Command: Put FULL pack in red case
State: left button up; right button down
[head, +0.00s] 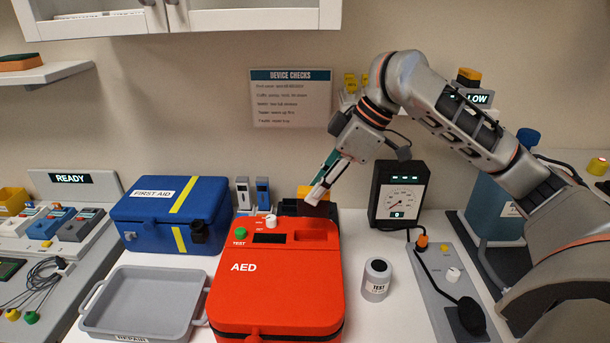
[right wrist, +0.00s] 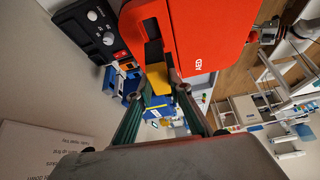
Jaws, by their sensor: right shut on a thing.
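The red AED case (head: 275,275) stands on the white worktop in the middle of the head view. It has a dark slot in its top, and it also shows in the right wrist view (right wrist: 205,40). My right gripper (head: 318,190) is behind and above the case, near its back right edge. Its green fingers (right wrist: 158,98) are shut on a yellow pack (right wrist: 157,78). The pack also shows in the head view (head: 312,196), partly behind the gripper. I cannot read any label on it. My left gripper is not in view.
A blue first-aid box (head: 168,215) and a grey tray (head: 145,303) stand left of the case. A small grey canister (head: 376,278) and a black gauge (head: 399,192) stand on the right. Two small upright devices (head: 252,193) stand behind the case. The worktop beside the canister is clear.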

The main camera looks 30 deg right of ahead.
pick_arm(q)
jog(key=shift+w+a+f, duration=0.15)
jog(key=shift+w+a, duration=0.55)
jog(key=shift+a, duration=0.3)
pick_arm(e)
jog(key=shift+w+f+n, duration=0.35)
jog(key=shift+f+n, duration=0.05)
jog(key=shift+f, duration=0.35)
jog(key=shift+f+b, duration=1.65)
jog(key=shift+b, duration=0.85)
jog(key=shift+f+b, duration=0.4)
jog(key=shift+b, duration=0.2)
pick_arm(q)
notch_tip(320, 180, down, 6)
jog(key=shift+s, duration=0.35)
pick_arm(e)
jog(key=shift+r, duration=0.25)
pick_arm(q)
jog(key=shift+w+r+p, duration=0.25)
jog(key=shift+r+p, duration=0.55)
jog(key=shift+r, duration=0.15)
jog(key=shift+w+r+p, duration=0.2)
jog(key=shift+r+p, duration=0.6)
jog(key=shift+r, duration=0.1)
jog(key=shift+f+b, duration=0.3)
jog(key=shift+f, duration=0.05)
pick_arm(e)
jog(key=shift+f, duration=2.3)
jog(key=c, duration=1.8)
grip_release()
